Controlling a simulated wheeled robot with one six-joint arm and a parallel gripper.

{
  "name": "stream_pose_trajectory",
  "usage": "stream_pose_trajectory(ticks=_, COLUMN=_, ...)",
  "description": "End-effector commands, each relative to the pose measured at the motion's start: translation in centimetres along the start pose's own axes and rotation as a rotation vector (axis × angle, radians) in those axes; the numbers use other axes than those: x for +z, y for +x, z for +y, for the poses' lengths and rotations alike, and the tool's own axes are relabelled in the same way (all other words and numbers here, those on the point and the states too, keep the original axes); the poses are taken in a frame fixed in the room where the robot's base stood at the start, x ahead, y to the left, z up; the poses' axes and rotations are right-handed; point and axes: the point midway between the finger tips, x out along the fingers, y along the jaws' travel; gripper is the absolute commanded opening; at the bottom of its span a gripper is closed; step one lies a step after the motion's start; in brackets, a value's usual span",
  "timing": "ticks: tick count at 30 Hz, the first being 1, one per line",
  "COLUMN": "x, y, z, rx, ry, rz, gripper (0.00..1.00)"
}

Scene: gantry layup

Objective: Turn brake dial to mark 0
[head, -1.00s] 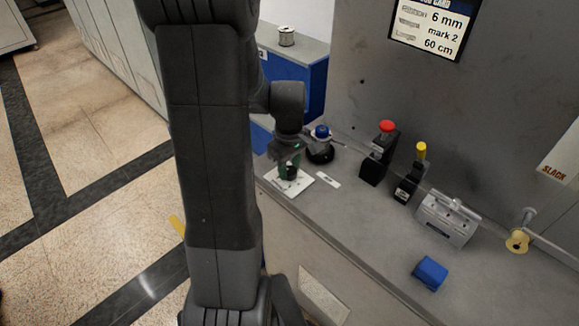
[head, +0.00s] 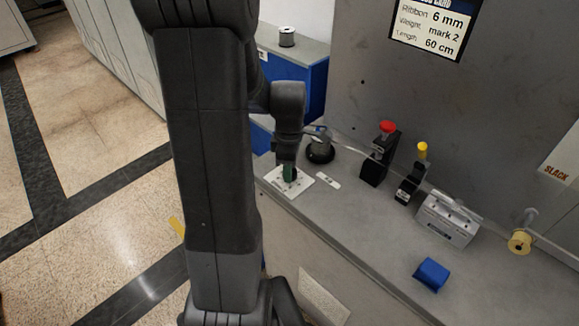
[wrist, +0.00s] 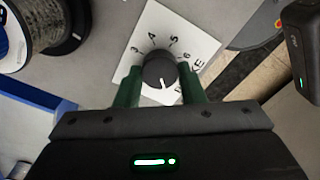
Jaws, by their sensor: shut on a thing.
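The brake dial is a round black knob (wrist: 160,70) with a white pointer line, on a white plate (wrist: 200,45). In the wrist view the numbers 3, 4, 5 and 6 show around its far side. The pointer faces toward my gripper's body, away from the 4; the marks there and part of the word BRAKE are hidden. My gripper (wrist: 159,78) has one green finger on each side of the knob and is shut on it. In the head view my gripper (head: 289,173) is low over the plate (head: 288,188) at the bench's left end and covers most of the knob.
A black round stand (head: 320,152), a red-topped button post (head: 377,158), a yellow-topped post (head: 411,175) and a grey metal block (head: 447,219) stand to the right. A blue block (head: 431,274) lies near the front. A card (head: 432,27) reads 6 mm, mark 2, 60 cm.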

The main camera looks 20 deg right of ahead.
Motion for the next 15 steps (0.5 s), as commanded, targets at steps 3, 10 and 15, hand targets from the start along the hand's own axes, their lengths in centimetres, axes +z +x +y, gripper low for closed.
stream_pose_trajectory(ticks=3, x=0.00, y=-0.09, z=0.08, rx=0.003, ry=-0.006, rz=0.000, gripper=0.13)
stream_pose_trajectory(ticks=10, x=0.00, y=-0.09, z=0.08, rx=0.003, ry=-0.007, rz=-0.001, gripper=0.13)
stream_pose_trajectory(ticks=15, x=0.01, y=-0.08, z=0.07, rx=0.002, ry=-0.006, rz=-0.001, gripper=0.57)
